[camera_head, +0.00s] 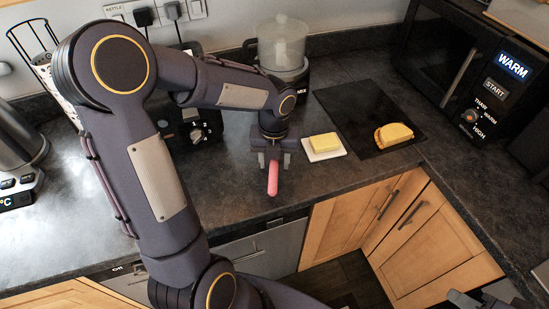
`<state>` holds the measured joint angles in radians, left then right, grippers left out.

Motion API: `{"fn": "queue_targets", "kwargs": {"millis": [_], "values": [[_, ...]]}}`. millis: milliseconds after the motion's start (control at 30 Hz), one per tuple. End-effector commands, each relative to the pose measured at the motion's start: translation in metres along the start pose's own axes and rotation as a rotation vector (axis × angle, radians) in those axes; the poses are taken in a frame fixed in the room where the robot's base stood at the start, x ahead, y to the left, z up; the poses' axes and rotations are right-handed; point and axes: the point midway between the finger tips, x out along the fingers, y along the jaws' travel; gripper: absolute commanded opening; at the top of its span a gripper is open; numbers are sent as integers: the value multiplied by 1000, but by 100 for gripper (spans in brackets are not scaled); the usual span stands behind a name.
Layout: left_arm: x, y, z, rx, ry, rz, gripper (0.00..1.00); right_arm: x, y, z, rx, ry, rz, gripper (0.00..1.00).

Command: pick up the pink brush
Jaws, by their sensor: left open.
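The pink brush (272,181) lies on the dark countertop near its front edge, its near end pointing toward the edge. My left gripper (274,162) is open above the brush's far end, with one finger on each side of it. The far part of the brush is hidden under the gripper. I cannot tell whether the fingers touch the brush. Part of what looks like my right gripper (466,298) shows at the bottom right corner, mostly cut off, and its jaws cannot be made out.
A butter block on a white dish (326,156) sits just right of the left gripper. Farther right, bread with a yellow topping (394,134) lies on a black board (350,112). A blender (283,50) stands behind. A microwave (470,75) is at right, a kettle (18,140) at left.

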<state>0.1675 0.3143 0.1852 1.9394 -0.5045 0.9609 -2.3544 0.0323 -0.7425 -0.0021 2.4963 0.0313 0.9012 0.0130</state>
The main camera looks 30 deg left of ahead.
Motion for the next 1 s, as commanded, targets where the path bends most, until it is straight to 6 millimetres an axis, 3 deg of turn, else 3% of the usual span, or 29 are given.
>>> {"fn": "queue_targets", "kwargs": {"millis": [133,467,767,1000], "values": [[0,0,0,-1,0,0,42,0,0,0,0,0,0,36],[-1,0,0,-1,-1,0,0,0,0,0,0,0,0,36],[-2,0,0,-1,-2,-1,0,0,0,0,0,0,0,36],[-24,0,1,-2,-5,-2,0,-1,-1,-1,0,0,0,36]]}}
